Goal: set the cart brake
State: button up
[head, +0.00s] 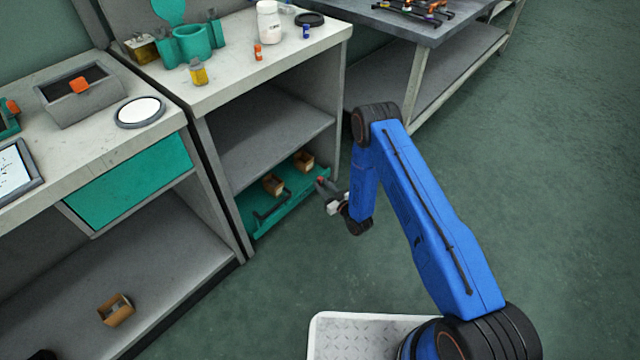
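A low teal cart (292,205) sits under the middle bench, close to the floor. It has a dark bar handle (270,210) on its near side and carries two small open cardboard boxes, one box (272,184) nearer and the other box (303,161) farther back. My gripper (328,197) is at the cart's right end, pointing toward it. A small reddish spot shows by the fingers; I cannot tell whether it is a brake part. The fingers are small and partly overlapped, so their opening and any contact are unclear.
The middle bench's top (225,85) stands above the cart, with a white bottle (269,22) and teal holders on it. A left bench with a teal drawer (130,182) stands beside it. A grey table (430,25) is behind. The green floor (560,180) at right is open.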

jog(key=shift+w+a, duration=0.45)
grip_shut()
dwell(1.2)
